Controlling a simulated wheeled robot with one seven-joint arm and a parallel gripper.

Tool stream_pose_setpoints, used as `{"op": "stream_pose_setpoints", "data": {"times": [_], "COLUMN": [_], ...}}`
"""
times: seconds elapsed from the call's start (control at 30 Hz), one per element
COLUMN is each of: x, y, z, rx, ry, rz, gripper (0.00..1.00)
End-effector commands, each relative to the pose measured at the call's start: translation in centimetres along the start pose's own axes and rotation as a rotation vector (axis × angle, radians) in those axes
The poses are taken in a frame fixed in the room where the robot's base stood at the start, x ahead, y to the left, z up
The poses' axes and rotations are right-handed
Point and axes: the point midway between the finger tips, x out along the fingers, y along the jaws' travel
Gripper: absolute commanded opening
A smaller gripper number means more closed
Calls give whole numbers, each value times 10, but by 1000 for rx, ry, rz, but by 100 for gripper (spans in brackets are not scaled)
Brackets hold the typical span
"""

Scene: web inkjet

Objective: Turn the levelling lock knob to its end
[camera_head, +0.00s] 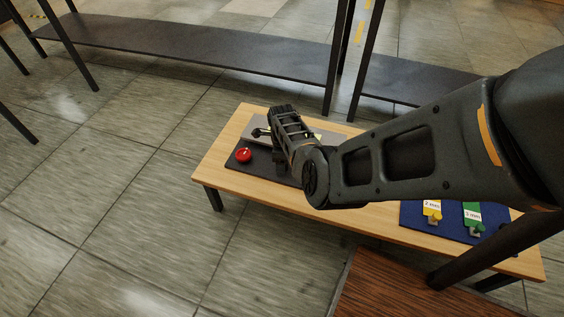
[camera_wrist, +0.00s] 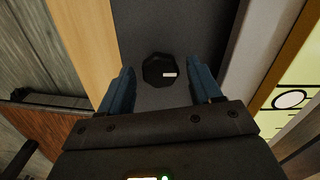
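The knob (camera_wrist: 154,70) is black and many-sided, with a short white mark on its right side. It stands on a dark grey plate (camera_wrist: 214,22) in the wrist view. My gripper (camera_wrist: 162,86) is open, with one blue finger to the left of the knob and one to the right. Gaps show on both sides, so neither finger appears to touch it. I cannot tell whether the fingertips reach down to its height. In the head view my arm and wrist hide the knob and the fingertips.
A red button (camera_head: 244,155) sits on the dark plate beside my wrist. The plate lies on a low wooden bench (camera_head: 222,171). A blue mat (camera_head: 411,214) at the right holds yellow (camera_head: 432,209) and green (camera_head: 472,215) tagged pieces. A long dark shelf (camera_head: 200,46) stands behind. Floor is clear at left.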

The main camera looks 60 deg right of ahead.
Motion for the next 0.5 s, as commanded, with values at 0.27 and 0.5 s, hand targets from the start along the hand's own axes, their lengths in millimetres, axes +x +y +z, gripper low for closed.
{"op": "stream_pose_setpoints", "data": {"times": [0.27, 0.5], "x": [-1, -29], "y": [0, 0], "z": [0, 1], "rx": [-1, -1], "ry": [0, -1], "rz": [0, -2], "gripper": [70, 70]}}
